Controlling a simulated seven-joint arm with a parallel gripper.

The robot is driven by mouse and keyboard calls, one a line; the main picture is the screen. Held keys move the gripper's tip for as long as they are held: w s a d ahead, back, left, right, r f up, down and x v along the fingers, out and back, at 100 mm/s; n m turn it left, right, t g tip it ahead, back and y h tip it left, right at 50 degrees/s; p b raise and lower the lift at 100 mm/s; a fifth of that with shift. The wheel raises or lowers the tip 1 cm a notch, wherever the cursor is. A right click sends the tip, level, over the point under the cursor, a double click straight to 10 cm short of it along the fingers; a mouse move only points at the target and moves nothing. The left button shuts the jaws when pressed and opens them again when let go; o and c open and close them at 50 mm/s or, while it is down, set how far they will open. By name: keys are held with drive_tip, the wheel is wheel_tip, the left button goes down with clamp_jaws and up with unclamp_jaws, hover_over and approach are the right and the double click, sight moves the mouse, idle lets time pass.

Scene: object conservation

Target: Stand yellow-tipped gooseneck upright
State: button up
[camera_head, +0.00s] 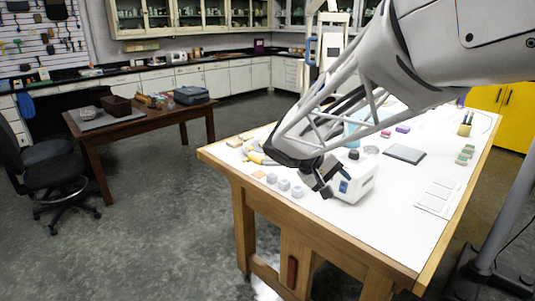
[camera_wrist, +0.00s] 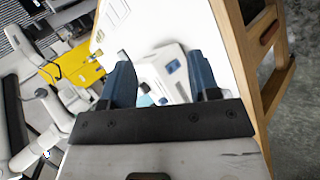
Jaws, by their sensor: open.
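My gripper (camera_head: 322,188) is over the near left part of the white-topped table (camera_head: 404,222), beside a white box-shaped device (camera_head: 358,187) with a dark knob and a blue patch. In the wrist view its two blue fingers (camera_wrist: 163,78) are spread apart with nothing held between them. The white device (camera_wrist: 168,72) shows beyond and between the fingers. A small yellow piece (camera_head: 254,157) lies on the table left of my gripper, partly hidden behind it. It may be the gooseneck's yellow tip, but I cannot make out its shape. No gooseneck is clear in the wrist view.
Several small grey pieces (camera_head: 284,184) lie near the table's front left edge. A dark grey flat pad (camera_head: 404,154), a white sectioned tray (camera_head: 438,196), green blocks (camera_head: 465,153) and a pencil cup (camera_head: 465,125) sit to the right. The table's front right is clear.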

drive_tip(key=w+a+f+n+t+h, duration=0.1)
drive_tip(key=w+a, duration=0.2)
drive_tip(key=w, duration=0.2)
drive_tip(key=w+a+f+t+h, duration=0.1)
drive_tip(key=w+a+h, duration=0.15)
drive_tip(key=w, duration=0.25)
drive_tip(key=n+t, duration=0.4)
drive_tip(key=t, duration=0.4)
approach(255, 160)
drive_tip(key=shift+h, duration=0.45)
drive_tip(key=x, duration=0.3)
drive_tip(key=f+x, duration=0.1)
drive_tip(key=x, duration=0.1)
drive_tip(key=shift+w+a, duration=0.25)
drive_tip(key=shift+w, duration=0.15)
drive_tip(key=shift+w+d, duration=0.1)
drive_tip(key=shift+x, duration=3.8)
drive_tip(key=shift+c, duration=0.2)
clamp_jaws()
